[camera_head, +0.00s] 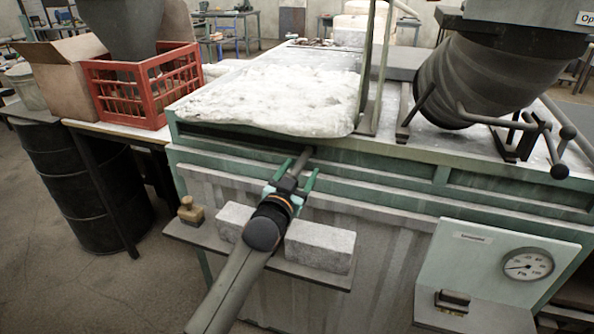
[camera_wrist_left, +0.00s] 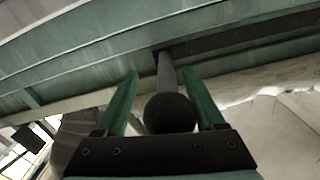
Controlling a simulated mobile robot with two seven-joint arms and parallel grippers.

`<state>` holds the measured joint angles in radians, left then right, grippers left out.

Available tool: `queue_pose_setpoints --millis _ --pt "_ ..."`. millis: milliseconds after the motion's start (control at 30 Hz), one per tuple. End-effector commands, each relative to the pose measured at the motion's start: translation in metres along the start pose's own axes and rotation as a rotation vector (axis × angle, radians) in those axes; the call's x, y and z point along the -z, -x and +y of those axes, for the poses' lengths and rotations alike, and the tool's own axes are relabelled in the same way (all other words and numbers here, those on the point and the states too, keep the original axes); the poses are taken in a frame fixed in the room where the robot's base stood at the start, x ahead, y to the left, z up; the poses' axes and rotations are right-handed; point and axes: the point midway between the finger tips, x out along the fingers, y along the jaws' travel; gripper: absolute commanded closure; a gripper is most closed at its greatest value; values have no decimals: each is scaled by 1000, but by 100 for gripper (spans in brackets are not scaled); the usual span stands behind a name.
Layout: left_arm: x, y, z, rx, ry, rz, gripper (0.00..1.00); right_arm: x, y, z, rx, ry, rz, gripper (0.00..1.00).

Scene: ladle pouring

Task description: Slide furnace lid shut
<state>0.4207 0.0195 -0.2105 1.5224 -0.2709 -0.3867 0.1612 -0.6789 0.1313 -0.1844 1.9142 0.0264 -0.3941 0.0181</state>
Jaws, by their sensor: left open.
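The furnace lid (camera_head: 275,98) is a thick, rough whitish slab on top of the green furnace (camera_head: 390,195), at its left part. A dark gap runs below its front edge. A grey rod handle (camera_head: 304,157) sticks out from under that edge. In the left wrist view the rod (camera_wrist_left: 166,70) ends in a dark ball knob (camera_wrist_left: 170,113). My left gripper (camera_head: 299,167) is open, its green fingers on either side of the rod. The left wrist view shows the knob between the fingers (camera_wrist_left: 163,95), apart from both. My right gripper is out of view.
Two grey bricks (camera_head: 320,246) and a small brown block (camera_head: 190,211) sit on a front ledge below my left arm. A red crate (camera_head: 143,83) stands at the left. A ribbed grey cylinder (camera_head: 480,80) and a gauge (camera_head: 528,264) are at the right.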

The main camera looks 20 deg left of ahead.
Motion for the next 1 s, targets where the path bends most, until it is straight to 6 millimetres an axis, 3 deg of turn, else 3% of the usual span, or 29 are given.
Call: queue_pose_setpoints --millis 100,467,667,1000 --pt "0 0 0 0 0 1 20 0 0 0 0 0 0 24" --pt "0 5 -2 4 -2 2 20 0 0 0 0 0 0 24" --pt "-1 31 -2 3 -2 1 20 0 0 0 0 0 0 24" --pt "-1 92 -1 2 -1 0 20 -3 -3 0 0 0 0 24"
